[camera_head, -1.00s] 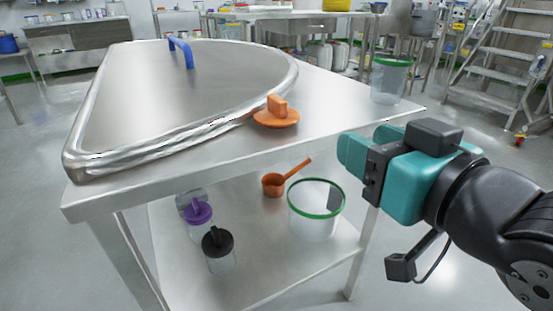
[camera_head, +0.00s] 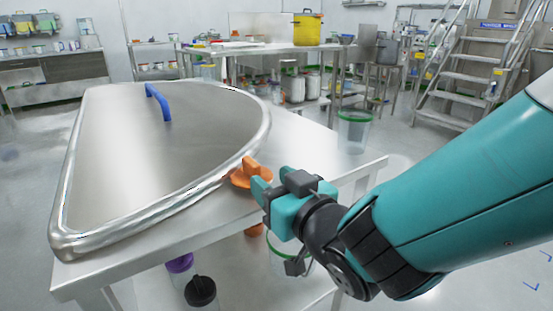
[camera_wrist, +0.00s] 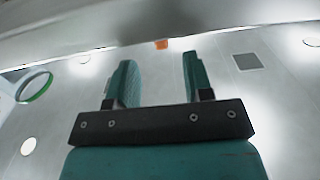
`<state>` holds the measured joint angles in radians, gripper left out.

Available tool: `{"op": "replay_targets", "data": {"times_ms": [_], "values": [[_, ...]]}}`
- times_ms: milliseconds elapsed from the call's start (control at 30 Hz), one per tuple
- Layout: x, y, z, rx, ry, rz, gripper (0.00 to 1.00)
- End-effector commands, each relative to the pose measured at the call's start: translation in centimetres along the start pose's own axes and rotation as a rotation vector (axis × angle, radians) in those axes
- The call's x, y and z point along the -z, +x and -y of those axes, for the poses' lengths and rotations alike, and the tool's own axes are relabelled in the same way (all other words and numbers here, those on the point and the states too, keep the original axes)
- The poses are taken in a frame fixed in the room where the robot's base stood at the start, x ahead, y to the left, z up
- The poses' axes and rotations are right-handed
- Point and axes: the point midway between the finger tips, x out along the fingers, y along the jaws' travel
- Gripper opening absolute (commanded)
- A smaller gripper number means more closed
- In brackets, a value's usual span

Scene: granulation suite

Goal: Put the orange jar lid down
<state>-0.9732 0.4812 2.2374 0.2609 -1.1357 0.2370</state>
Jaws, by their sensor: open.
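The orange jar lid (camera_head: 250,168), a disc with an upright grip, rests on the steel table top (camera_head: 305,150) beside the rounded rim of the large steel cover (camera_head: 110,150). My gripper (camera_head: 272,184) is at the table's front edge, just right of the lid and partly in front of it. In the wrist view my gripper (camera_wrist: 159,62) has its two teal fingers apart with nothing between them. A small orange patch shows beyond the fingertips there; I cannot tell whether it is the lid. Whether a finger touches the lid is unclear.
Below, a purple-lidded jar (camera_head: 180,263) and a black-lidded jar (camera_head: 200,291) stand on the lower shelf. The table top right of the lid is mostly clear.

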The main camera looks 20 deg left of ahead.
Motion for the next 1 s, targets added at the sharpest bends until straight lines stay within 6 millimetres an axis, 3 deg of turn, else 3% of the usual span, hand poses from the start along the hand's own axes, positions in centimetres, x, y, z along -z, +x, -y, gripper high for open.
{"op": "replay_targets", "data": {"times_ms": [167, 500, 767, 967, 1000], "values": [[-0.1, 1.2, 0.0, 0.0, 0.0, 0.0, 0.47], [0.1, 5.7, 0.1, 0.0, 0.0, 0.0, 0.47], [0.2, 6.0, 0.1, 0.001, 0.0, 0.001, 0.47], [0.2, 6.0, 0.1, 0.001, 0.0, 0.001, 0.03], [0.2, 6.0, 0.1, 0.001, 0.0, 0.001, 0.0]]}}
